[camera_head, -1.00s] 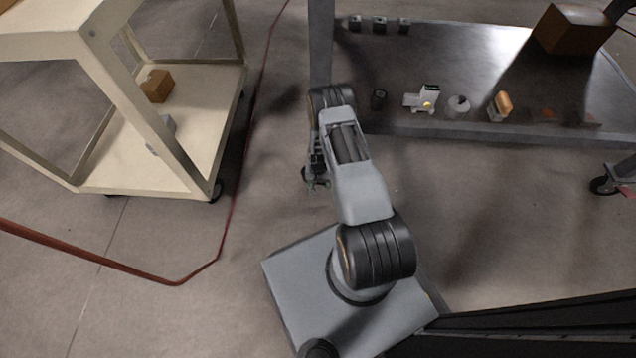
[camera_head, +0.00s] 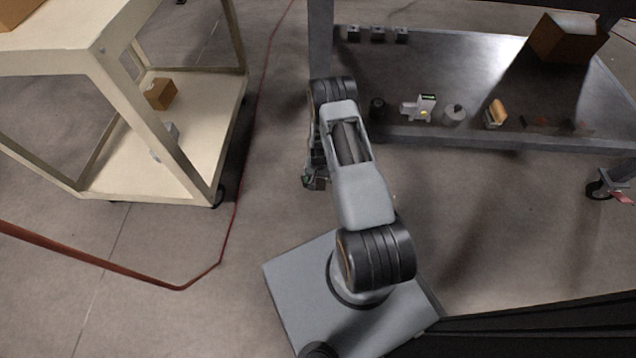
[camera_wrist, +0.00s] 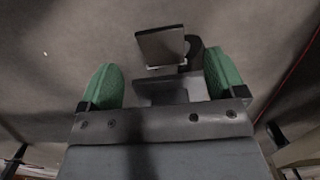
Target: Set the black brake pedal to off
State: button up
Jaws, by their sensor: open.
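A dark flat plate (camera_wrist: 160,45), which looks like the black brake pedal, shows in the wrist view just beyond my fingers and between their lines. A black rounded part, perhaps a caster wheel, sits against its right side. My gripper (camera_wrist: 163,80) has two green fingers spread apart, with nothing held between them. I cannot tell which position the pedal is in. In the head view my gripper (camera_head: 315,178) is low near the floor, beside the table's left leg; my arm hides the caster and pedal there.
A dark table's lower shelf (camera_head: 420,60) holds small items and a brown box (camera_head: 567,38). Its right caster (camera_head: 605,188) has a red pedal. A cream cart (camera_head: 200,150) stands left. A red cable (camera_head: 235,205) runs along the floor between.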

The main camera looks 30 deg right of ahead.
notch_tip(320, 180, up, 7)
jog(key=p, duration=0.2)
jog(key=shift+w+d+r, duration=0.15)
jog(key=shift+w, duration=0.15)
dwell(0.3)
notch_tip(320, 180, up, 19)
jog(key=n+p, duration=0.1)
jog(key=p, duration=0.6)
send_over(318, 185)
jog(key=w+a, duration=0.2)
notch_tip(318, 185, up, 19)
jog(key=s+a+n+t+p, duration=0.1)
jog(key=s+a+t+p, duration=0.15)
jog(key=p, duration=0.45)
jog(key=s+a+r+n+p, duration=0.1)
jog(key=s+r+p, duration=0.4)
jog(key=r, duration=0.6)
jog(key=s+a+r+n+t+p, duration=0.1)
jog(key=s+a+r+p, duration=0.2)
jog(key=r, duration=0.8)
jog(key=s+a+r+n+t+p, duration=0.1)
jog(key=s+r+p, duration=0.7)
jog(key=r, duration=0.4)
jog(key=shift+a+n+p, duration=0.4)
jog(key=shift+p, duration=0.05)
jog(key=shift+s+r, duration=0.1)
jog(key=shift+s, duration=0.25)
jog(key=shift+c, duration=0.2)
